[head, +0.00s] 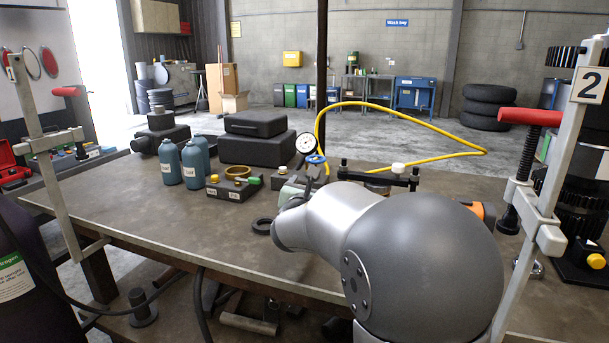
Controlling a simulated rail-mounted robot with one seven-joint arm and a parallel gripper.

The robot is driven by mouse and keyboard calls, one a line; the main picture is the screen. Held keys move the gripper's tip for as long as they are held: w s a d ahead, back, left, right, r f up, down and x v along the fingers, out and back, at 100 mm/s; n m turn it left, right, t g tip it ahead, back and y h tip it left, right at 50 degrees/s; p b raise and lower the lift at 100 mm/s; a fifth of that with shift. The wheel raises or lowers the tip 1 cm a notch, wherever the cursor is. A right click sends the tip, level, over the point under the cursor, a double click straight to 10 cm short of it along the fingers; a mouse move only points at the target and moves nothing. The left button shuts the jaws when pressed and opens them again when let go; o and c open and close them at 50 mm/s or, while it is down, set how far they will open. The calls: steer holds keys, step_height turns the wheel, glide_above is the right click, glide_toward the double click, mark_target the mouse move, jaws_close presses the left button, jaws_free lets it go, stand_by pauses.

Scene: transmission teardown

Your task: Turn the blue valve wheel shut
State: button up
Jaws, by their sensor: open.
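A small blue valve wheel (316,159) shows near the middle of the head view, at the far side of the workbench. It sits just right of and below a round white-faced gauge (305,143), close to the end of a yellow hose (320,122). The valve body below the wheel is partly hidden, and the wheel is too small to tell how far it is turned. My grey arm fills the lower right and reaches left in front of the valve area. My gripper cannot be made out; the arm's links hide that spot.
A black ring (262,226) lies on the workbench (130,205). Clamps with red handles (530,117) rise at both sides. The bench's left front is clear.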

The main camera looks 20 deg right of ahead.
mark_target(316, 161)
steer(key=w+d+n+p, duration=0.1)
steer(key=w+d, duration=0.2)
steer(key=w, duration=0.3)
steer(key=w+d+n, duration=0.1)
steer(key=w+d, duration=0.1)
steer(key=w, duration=0.3)
steer(key=w+d+n+t+y+p, duration=0.1)
steer(key=w+d, duration=0.2)
steer(key=w, duration=0.3)
steer(key=shift+w+d+f+p, duration=0.2)
steer(key=shift+w+d+p, duration=0.1)
steer(key=shift+d, duration=0.05)
steer(key=c, duration=1)
